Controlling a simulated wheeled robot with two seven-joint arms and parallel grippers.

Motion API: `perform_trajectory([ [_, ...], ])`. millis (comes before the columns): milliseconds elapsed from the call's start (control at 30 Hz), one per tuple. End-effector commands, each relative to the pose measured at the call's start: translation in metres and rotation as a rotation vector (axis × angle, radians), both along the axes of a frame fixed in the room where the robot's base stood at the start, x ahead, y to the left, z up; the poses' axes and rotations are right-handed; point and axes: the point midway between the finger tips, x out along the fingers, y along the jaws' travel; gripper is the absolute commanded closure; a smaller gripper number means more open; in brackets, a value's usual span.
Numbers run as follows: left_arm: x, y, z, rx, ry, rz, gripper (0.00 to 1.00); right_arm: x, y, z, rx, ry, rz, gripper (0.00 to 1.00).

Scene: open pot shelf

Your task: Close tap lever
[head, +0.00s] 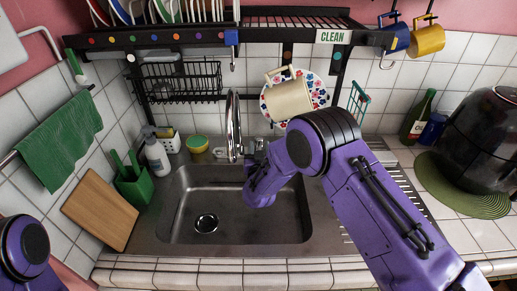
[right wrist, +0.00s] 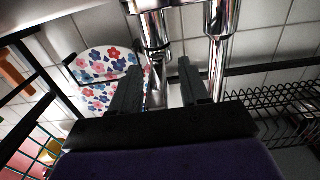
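The chrome tap (head: 233,125) rises behind the sink (head: 180,215) in the head view. In the right wrist view the tap body (right wrist: 154,30) hangs in at the top, with the spout pipe (right wrist: 219,45) to its right. A narrow chrome part below the body, perhaps the lever, lies between my fingers; its exact position is unclear. My right gripper (right wrist: 160,72) is open, its two dark fingers apart on either side of that part. I cannot tell whether they touch it. In the head view, my right wrist hides most of this gripper. My left gripper is not in view.
A mug (head: 288,99) and a floral plate (head: 318,94) are behind my right arm. A soap bottle (head: 156,155), a yellow-green sponge cup (head: 197,144) and a green holder (head: 134,186) stand left of the tap. The pot shelf (head: 190,37) spans above. The sink bowl is empty.

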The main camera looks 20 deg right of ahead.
Motion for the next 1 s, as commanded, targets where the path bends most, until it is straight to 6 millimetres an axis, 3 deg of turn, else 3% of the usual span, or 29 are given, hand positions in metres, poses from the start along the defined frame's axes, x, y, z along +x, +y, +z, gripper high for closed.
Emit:
perform_trajectory([
  [267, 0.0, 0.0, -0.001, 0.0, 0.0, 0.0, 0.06, -0.002, 0.002, -0.001, -0.001, 0.0, 0.002, 0.55],
  [367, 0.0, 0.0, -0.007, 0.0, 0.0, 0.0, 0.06, -0.014, 0.008, -0.003, -0.001, 0.002, 0.004, 0.55],
  [700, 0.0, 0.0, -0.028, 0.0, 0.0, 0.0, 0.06, -0.085, 0.035, -0.003, -0.002, 0.001, 0.003, 0.55],
  [1000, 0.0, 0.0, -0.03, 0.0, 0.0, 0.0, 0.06, -0.098, 0.039, 0.0, -0.001, 0.0, 0.0, 0.55],
])
